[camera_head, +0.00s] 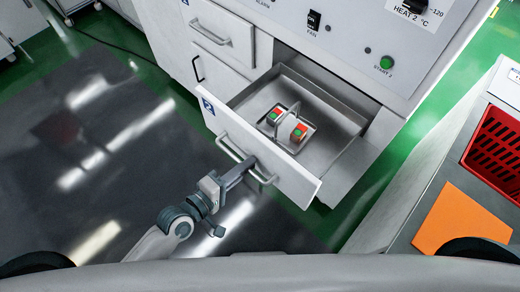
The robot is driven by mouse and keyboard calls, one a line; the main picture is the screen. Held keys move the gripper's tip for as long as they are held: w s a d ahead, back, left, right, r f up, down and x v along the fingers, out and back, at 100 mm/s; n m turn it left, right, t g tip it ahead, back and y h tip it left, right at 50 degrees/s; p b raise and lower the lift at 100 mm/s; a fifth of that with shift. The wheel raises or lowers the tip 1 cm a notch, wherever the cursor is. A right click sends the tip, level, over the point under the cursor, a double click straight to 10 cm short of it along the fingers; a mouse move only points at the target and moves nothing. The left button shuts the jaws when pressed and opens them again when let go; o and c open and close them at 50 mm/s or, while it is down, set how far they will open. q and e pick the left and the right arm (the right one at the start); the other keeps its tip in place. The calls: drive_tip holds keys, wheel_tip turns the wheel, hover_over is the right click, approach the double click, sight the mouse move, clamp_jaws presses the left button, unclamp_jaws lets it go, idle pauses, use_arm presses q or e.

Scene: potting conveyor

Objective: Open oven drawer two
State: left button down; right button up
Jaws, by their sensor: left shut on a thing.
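The oven drawer labelled 2 (235,132) stands pulled out from the white oven cabinet (170,40). Its grey metal inside shows. A small tray (268,127) with a hooped handle lies in it, holding two red-and-green parts (299,132). My left gripper (250,168) is shut on the bar handle (262,178) on the drawer's front. The fingertips partly cover the handle. My right gripper is not in view.
Another closed drawer with a handle (224,40) is above left. The control panel has a FAN switch (313,21) and a green START button (386,63). At right, a bench holds a red crate (496,140) and an orange sheet (453,219). Dark floor (95,150) at left is open.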

use_arm(q)
drive_tip(key=shift+f+v, duration=0.2)
drive_tip(key=shift+v, duration=0.8)
drive_tip(key=c, duration=2.1)
unclamp_jaws()
